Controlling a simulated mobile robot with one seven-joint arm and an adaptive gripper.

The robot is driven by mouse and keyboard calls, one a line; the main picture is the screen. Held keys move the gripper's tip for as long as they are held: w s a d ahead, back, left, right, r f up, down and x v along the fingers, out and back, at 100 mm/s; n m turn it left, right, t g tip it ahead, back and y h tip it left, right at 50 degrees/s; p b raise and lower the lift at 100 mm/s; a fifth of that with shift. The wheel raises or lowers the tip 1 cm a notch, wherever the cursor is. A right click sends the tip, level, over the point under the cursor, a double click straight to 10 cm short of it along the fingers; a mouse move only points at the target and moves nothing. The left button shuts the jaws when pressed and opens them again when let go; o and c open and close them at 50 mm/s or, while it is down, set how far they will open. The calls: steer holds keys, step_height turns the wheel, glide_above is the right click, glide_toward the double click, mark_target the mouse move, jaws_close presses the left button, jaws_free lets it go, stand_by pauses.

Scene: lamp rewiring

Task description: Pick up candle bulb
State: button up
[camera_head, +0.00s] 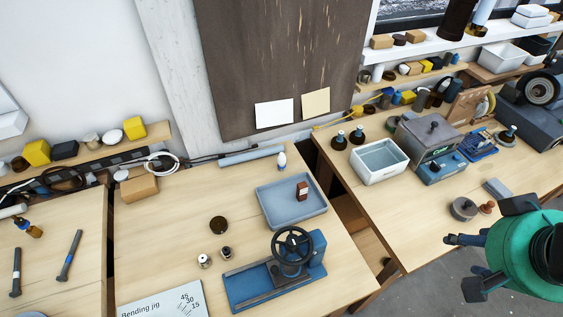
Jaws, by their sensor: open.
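A small white, pointed object that looks like the candle bulb (282,160) stands upright at the back of the middle workbench, just behind the blue-grey tray (264,211). It is small in the picture, so its base is hard to make out. My gripper (461,267) is at the lower right, over the floor in front of the right bench. Its dark fingers are spread apart with nothing between them. It is well away from the bulb, to the right of it and nearer the camera.
A white bin (379,161) and a grey machine (427,139) stand on the right bench. A gap separates the benches. Bare wood lies left of the tray.

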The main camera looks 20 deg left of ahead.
steer(key=w+a+r+m+g+p, duration=0.1)
steer(key=w+a+r+p, duration=0.1)
steer(key=w+a, duration=0.35)
steer(key=w+a+r+m+p, duration=0.1)
steer(key=w+a+r+p, duration=0.15)
steer(key=w, duration=0.65)
steer(key=w+a+f+m+g+y+p, duration=0.1)
steer(key=w+a+f+m+g+p, duration=0.2)
steer(key=w+a, duration=1.1)
steer(key=m+g+p, duration=0.1)
steer(key=m+p, duration=0.2)
steer(key=p, duration=0.3)
glide_above(281, 154)
steer(key=f, duration=2.5)
steer(key=shift+s+d+f, duration=0.1)
steer(key=shift+s+f, duration=0.1)
steer(key=shift+f, duration=0.05)
steer(key=shift+f, duration=0.1)
steer(key=shift+w+a+f, duration=0.1)
steer(key=shift+f, duration=2)
steer(key=shift+w+a+f, duration=0.1)
steer(key=shift+f, duration=2)
